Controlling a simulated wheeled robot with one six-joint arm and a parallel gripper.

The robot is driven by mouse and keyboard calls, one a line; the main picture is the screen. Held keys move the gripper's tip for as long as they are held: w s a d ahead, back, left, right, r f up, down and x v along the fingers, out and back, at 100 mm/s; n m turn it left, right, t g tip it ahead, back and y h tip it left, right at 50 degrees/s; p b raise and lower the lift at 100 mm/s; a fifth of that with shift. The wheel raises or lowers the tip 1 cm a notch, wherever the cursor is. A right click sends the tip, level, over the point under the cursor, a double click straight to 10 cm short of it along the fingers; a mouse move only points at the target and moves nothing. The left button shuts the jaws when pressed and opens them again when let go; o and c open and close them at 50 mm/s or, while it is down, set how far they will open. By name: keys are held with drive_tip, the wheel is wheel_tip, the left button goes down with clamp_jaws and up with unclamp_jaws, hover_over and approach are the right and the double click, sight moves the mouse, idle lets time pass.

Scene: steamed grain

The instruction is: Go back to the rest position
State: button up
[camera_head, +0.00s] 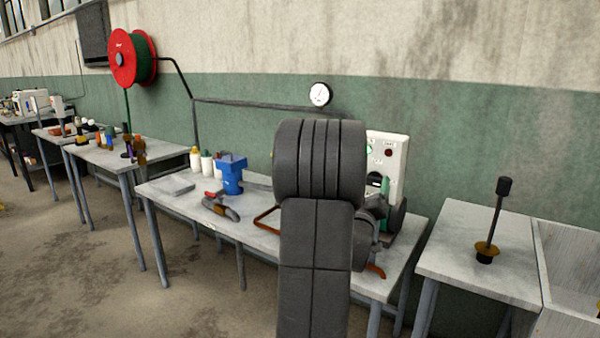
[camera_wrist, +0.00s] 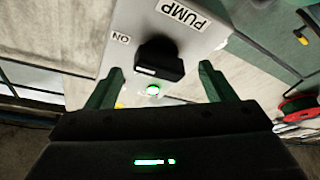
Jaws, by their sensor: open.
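My gripper (camera_wrist: 160,85) is open in the wrist view, with one dark green finger on each side. Between and beyond the fingers is a black knob (camera_wrist: 158,60) on a white panel (camera_wrist: 140,20) marked PUMP and ON. A small green light (camera_wrist: 153,90) glows beside the knob. I cannot tell whether the fingers touch the knob; gaps show on both sides. In the head view my arm stands in front of the white panel box (camera_head: 394,147) on the middle table and hides most of my gripper.
The middle table (camera_head: 180,210) holds a blue vise-like tool (camera_head: 230,175), a red-handled tool (camera_head: 220,206), white bottles (camera_head: 206,163) and a grey slab (camera_head: 176,188). A right table (camera_head: 465,265) carries a black rod on a stand (camera_head: 490,225). Open floor (camera_head: 70,285) lies at left.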

drive_tip(key=s+a+f, duration=0.2)
drive_tip(key=s, duration=0.3)
drive_tip(key=s+a+f+y+b, duration=0.1)
drive_tip(key=s+a+f, duration=0.1)
drive_tip(key=s, duration=0.4)
drive_tip(key=shift+s+a+f+g, duration=0.25)
drive_tip(key=shift+a+f+g, duration=0.05)
drive_tip(key=shift+a, duration=0.35)
